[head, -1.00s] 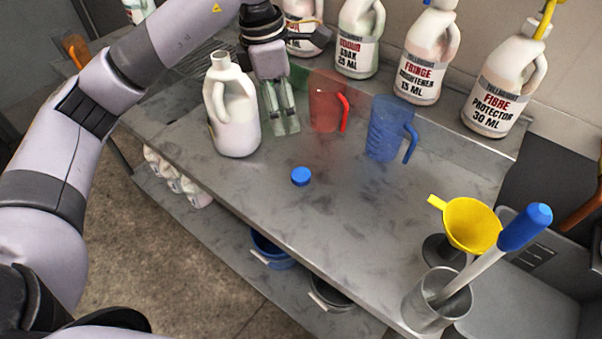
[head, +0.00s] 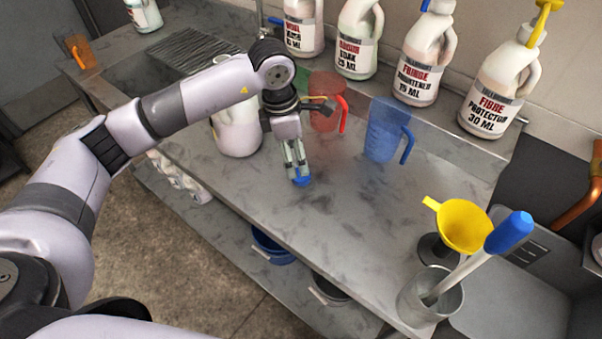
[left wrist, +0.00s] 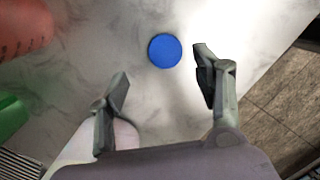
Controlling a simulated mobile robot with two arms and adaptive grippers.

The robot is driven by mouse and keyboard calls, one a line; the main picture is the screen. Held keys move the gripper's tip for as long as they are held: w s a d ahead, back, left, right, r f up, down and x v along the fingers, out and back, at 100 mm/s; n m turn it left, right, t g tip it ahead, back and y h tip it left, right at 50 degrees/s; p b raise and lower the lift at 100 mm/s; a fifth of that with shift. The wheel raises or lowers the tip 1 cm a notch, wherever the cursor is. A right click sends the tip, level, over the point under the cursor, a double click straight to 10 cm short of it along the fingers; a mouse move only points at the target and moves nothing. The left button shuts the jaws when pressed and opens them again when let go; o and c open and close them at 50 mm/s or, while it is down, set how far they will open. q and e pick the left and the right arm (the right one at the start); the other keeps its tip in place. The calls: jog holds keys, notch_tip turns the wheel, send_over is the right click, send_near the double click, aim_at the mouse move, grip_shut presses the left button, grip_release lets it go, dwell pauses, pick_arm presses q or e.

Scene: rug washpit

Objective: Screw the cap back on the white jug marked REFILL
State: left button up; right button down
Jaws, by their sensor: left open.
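The blue cap (head: 302,181) lies on the grey metal bench. It also shows in the left wrist view (left wrist: 165,50), just beyond and between my fingertips. My left gripper (head: 297,170) points down at the cap, open and empty, its fingers (left wrist: 160,85) spread apart. In the head view the fingertips overlap the cap's far edge. The white jug (head: 238,135) stands upright on the bench to the left of the gripper. My arm hides its neck and top, and no marking shows on its visible side. My right gripper is not in view.
A red measuring jug (head: 326,112) and a blue one (head: 383,135) stand behind the gripper. Several labelled bottles (head: 425,60) line the back.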

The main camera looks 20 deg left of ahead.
pick_arm(q)
jog(key=shift+f, duration=0.1)
jog(key=shift+s+d+f+p, duration=0.2)
jog(key=shift+f+p, duration=0.1)
jog(key=shift+p, duration=0.15)
jog(key=f, duration=0.1)
jog(key=f+p, duration=0.1)
jog(key=f, duration=0.1)
jog(key=shift+d+f, duration=0.25)
jog(key=shift+d, duration=0.15)
jog(key=shift+f, duration=0.4)
jog(key=shift+c, duration=0.5)
jog(key=c, duration=0.7)
